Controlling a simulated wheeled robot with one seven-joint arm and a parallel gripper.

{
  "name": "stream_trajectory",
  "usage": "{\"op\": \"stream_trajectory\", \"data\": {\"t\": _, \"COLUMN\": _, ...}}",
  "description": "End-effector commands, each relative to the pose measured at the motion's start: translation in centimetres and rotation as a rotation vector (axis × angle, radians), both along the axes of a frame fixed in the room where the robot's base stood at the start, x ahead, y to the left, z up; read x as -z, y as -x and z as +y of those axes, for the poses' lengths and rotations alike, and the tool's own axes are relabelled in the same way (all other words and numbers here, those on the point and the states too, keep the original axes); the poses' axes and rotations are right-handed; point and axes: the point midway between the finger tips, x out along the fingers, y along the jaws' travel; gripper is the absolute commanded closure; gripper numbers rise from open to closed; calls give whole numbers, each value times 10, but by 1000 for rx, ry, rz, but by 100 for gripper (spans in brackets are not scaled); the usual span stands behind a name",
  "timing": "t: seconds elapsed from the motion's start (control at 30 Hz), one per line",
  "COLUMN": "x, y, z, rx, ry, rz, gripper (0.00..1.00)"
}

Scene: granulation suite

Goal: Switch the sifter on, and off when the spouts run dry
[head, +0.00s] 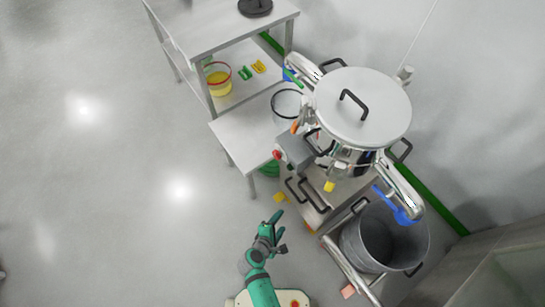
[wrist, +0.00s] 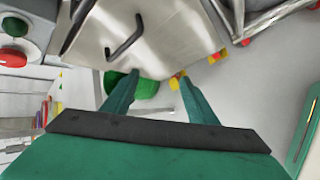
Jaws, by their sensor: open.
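The sifter (head: 362,108) stands right of centre in the head view, with a round steel lid and a black handle on top. A grey control box (head: 296,150) is on its left side, with a red button (head: 277,154). In the wrist view a red button (wrist: 13,57) and a green one (wrist: 15,26) show at the upper left. One spout has a blue end (head: 402,214) above a large grey bin. Whether material flows cannot be seen. My gripper (head: 277,217) is open and empty, in front of and below the control box, apart from it.
A steel table (head: 232,127) with a white bucket (head: 287,104) stands left of the sifter. A shelf behind holds a tub of yellow material (head: 217,77). The grey bin (head: 362,247) and a rail stand at the right. The floor at left is clear.

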Motion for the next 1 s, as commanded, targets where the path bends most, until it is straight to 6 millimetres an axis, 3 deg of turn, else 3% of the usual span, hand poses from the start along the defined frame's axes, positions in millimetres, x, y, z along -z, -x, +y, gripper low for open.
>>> {"op": "stream_trajectory", "data": {"t": 0.03, "x": 0, "y": -21, "z": 5, "rx": -24, "ry": 94, "rz": 13, "gripper": 47}}
{"op": "stream_trajectory", "data": {"t": 0.17, "x": -12, "y": -63, "z": 13, "rx": -60, "ry": 353, "rz": 53, "gripper": 47}}
{"op": "stream_trajectory", "data": {"t": 0.4, "x": -73, "y": -128, "z": 59, "rx": -53, "ry": 787, "rz": 88, "gripper": 47}}
{"op": "stream_trajectory", "data": {"t": 0.6, "x": -127, "y": -152, "z": 100, "rx": 7, "ry": 1016, "rz": 97, "gripper": 47}}
{"op": "stream_trajectory", "data": {"t": 0.7, "x": -143, "y": -155, "z": 112, "rx": 31, "ry": 1074, "rz": 99, "gripper": 47}}
{"op": "stream_trajectory", "data": {"t": 0.83, "x": -152, "y": -158, "z": 116, "rx": 46, "ry": 1105, "rz": 102, "gripper": 47}}
{"op": "stream_trajectory", "data": {"t": 1.0, "x": -152, "y": -168, "z": 103, "rx": 46, "ry": 1107, "rz": 100, "gripper": 47}}
